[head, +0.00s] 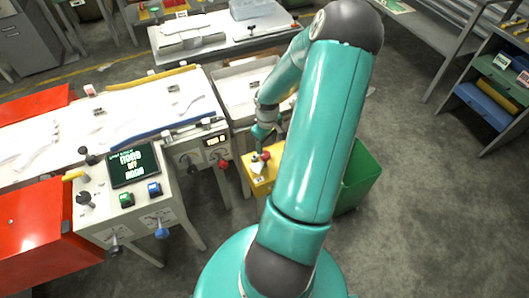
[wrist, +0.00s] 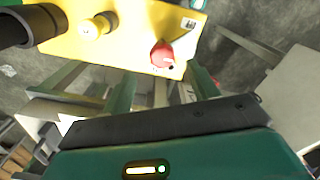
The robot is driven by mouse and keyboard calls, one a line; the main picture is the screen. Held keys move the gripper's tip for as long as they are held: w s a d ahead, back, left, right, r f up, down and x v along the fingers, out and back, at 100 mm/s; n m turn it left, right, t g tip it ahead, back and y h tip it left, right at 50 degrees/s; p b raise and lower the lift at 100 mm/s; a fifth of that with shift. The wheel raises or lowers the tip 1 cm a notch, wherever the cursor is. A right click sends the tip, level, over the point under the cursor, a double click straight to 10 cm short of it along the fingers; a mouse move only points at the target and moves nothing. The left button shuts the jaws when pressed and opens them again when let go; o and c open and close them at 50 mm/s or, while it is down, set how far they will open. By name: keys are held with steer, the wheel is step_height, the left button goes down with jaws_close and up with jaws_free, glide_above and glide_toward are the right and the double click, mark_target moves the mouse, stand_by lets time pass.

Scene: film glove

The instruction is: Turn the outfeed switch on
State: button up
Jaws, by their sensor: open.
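A yellow control box (head: 259,184) stands at the middle of the head view, beside my arm. In the wrist view the yellow box (wrist: 125,32) fills the upper part. It carries a red knob (wrist: 162,54) and a pale yellow knob (wrist: 96,26). Its markings are too small to read, so I cannot tell which control is the outfeed switch. My gripper (head: 263,146) is over the box in the head view. In the wrist view my gripper (wrist: 163,82) is open, its two teal fingers apart on either side below the red knob, with nothing between them.
A console with a dark screen (head: 134,164) and blue and green buttons stands left. A long white work table (head: 60,128) runs beside it, with red cabinets (head: 40,222) at far left. A green bin (head: 358,178) stands right of my arm. Grey floor is clear at right.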

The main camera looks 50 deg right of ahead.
mark_target(266, 154)
step_height(266, 154, down, 7)
steer(key=shift+w+a+r, duration=0.1)
steer(key=shift+w+a, duration=0.05)
steer(key=shift+c, duration=0.3)
steer(key=c, duration=0.9)
